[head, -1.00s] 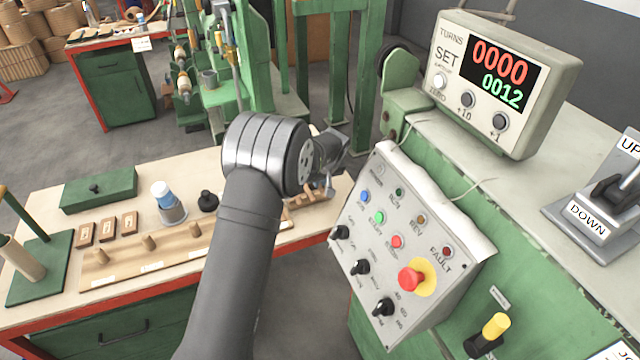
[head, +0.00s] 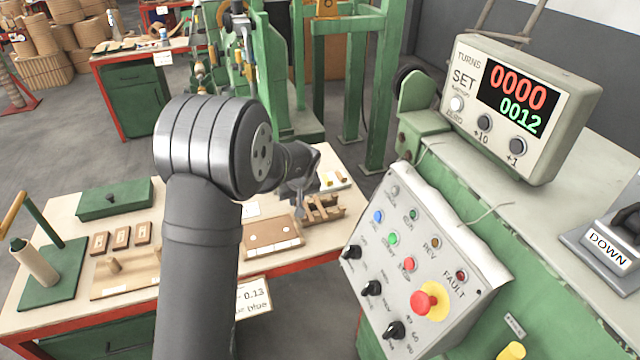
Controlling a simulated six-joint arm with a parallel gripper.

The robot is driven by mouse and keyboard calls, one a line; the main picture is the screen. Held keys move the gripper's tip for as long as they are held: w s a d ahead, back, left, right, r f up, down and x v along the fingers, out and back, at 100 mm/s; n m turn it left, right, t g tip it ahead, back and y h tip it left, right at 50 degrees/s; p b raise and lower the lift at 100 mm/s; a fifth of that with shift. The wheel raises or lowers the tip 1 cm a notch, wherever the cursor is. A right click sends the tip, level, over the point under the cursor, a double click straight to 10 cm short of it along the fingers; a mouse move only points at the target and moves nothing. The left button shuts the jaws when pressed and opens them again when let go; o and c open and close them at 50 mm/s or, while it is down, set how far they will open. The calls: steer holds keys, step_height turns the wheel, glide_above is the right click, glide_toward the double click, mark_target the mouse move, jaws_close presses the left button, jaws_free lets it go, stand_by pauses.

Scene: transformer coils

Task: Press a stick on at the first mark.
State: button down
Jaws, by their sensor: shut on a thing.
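My gripper (head: 298,196) is at the end of my dark arm, over the right part of the workbench, just left of and close to a small wooden rack (head: 324,210). The gripper is small here and partly hidden by its own wrist. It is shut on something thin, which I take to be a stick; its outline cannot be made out. I cannot tell whether the gripper or the stick touches the rack or the bench. I cannot pick out the first mark in this view.
A wooden board with white labels (head: 272,238) lies in front of the gripper. Small wooden blocks (head: 121,237), a green box (head: 115,199) and a green stand with a roll (head: 38,265) are at the left. The control panel (head: 430,262) and turns counter (head: 518,110) stand right.

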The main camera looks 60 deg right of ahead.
mark_target(285, 227)
steer(key=a, duration=0.1)
steer(key=w+a+f, duration=0.1)
steer(key=a, duration=0.1)
steer(key=shift+w+a+f, duration=0.15)
steer(key=shift+w+a, duration=0.15)
steer(key=shift+a, duration=0.1)
steer(key=shift+a+f, duration=0.1)
steer(key=shift+f, duration=2.8)
steer(key=c, duration=1.4)
jaws_free()
steer(key=shift+o, duration=0.6)
steer(key=o, duration=0.3)
steer(key=shift+r, duration=0.15)
